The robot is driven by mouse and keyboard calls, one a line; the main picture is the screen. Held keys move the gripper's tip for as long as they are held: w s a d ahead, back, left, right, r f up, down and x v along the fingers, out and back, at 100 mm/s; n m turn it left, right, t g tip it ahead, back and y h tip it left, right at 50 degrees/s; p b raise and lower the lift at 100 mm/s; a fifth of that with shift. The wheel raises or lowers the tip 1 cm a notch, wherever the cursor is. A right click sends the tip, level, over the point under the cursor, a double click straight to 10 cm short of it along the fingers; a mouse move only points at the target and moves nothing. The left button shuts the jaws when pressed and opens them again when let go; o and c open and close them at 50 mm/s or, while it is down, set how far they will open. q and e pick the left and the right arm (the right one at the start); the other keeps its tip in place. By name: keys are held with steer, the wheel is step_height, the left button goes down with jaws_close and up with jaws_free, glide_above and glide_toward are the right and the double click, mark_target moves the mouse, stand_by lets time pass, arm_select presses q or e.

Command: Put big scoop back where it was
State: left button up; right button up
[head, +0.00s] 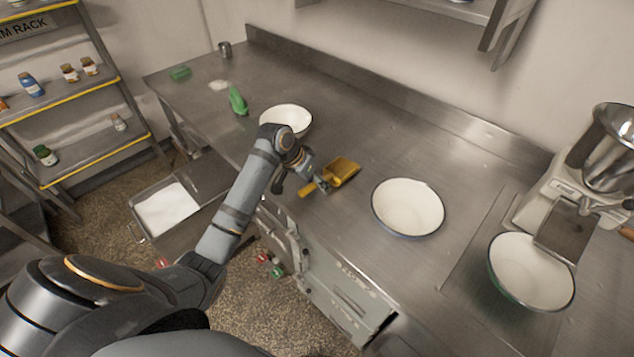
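The big scoop (344,170) is yellow, with its handle (308,190) pointing to the lower left. It is over the steel counter (340,120) near its front edge, between two white bowls. Whether it touches the counter is unclear. My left gripper (323,184) is at the scoop's handle, with its fingers covering part of it. Their small size and the angle hide whether they are closed on it. My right gripper is out of view.
White bowls stand behind my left wrist (287,117), right of the scoop (408,207) and by the scale or mixer machine (527,272). A green object (238,101) lies farther left. A tray of white powder (167,211) is low at left, near a shelf rack (95,158).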

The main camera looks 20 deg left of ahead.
arm_select(q)
steer(key=shift+r, duration=0.1)
steer(key=shift+s+a+r, duration=0.1)
steer(key=shift+a+r, duration=0.1)
steer(key=shift+r, duration=0.1)
steer(key=b+v, duration=0.1)
steer(key=v, duration=1)
steer(key=shift+r, duration=0.1)
